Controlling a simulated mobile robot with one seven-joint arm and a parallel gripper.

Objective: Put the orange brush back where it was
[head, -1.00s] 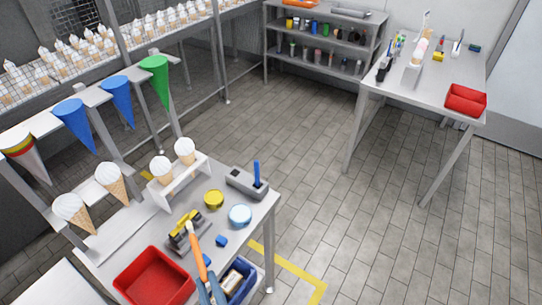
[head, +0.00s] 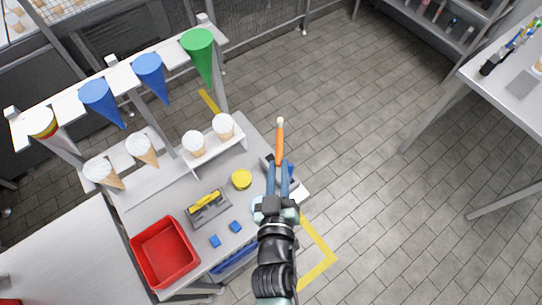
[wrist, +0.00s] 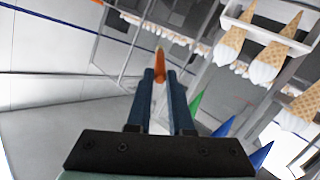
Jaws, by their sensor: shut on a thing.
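My gripper (head: 279,165) is shut on the orange brush (head: 280,142). The brush has an orange handle and a small pale tip, which points away from my gripper. My arm holds it up over the right edge of the near table (head: 240,140), with the tip over the floor in the head view. In the wrist view the orange brush (wrist: 159,66) stands between the two blue fingers. A grey block at the table's right end, with something blue by it, is mostly hidden behind my gripper.
The near table holds a red bin (head: 163,252), a yellow tin (head: 241,179), a grey tray with a yellow piece (head: 207,206) and small blue blocks (head: 215,241). Ice cream cones and coloured cones line the rack behind. A second table (head: 500,110) stands at right, with open floor between.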

